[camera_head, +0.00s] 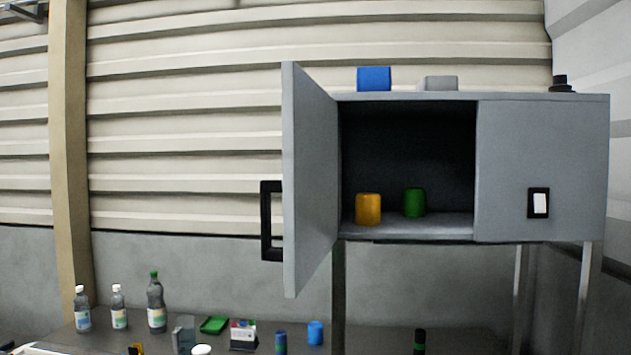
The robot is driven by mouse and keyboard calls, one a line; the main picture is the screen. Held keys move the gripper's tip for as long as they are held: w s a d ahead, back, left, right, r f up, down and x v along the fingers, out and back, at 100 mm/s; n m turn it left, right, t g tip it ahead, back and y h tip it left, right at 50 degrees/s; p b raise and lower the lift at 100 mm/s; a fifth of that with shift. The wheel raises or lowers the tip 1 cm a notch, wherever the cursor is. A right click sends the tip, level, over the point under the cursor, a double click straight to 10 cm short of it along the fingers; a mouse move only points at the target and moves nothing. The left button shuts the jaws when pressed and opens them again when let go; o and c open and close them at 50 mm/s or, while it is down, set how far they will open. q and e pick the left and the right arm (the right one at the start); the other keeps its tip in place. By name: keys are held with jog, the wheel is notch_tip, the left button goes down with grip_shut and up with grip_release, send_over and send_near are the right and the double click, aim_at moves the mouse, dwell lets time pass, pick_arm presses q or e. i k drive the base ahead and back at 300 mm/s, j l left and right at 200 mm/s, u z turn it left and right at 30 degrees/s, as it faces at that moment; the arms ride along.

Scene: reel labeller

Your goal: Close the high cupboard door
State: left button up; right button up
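The high grey cupboard (540,118) stands on legs at the right of the view. Its door (308,180) is hinged on the left side of the opening and stands wide open, swung out towards me. A black handle (267,221) is on the door's outer face, to the left of the panel. Inside the dark compartment are an orange cup-like object (368,209) and a green one (414,202). Neither of my grippers can be seen.
A blue block (374,79), a grey block (438,83) and a dark object (561,84) are on the cupboard top. Below, a table holds several bottles (156,304), a green tray (214,325) and a blue cup (315,333). The space left of the door looks clear.

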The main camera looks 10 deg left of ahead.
aim_at(308, 187)
jog(key=j+z, duration=0.4)
jog(key=j, duration=0.85)
jog(key=j+u, duration=0.15)
jog(key=u, duration=0.25)
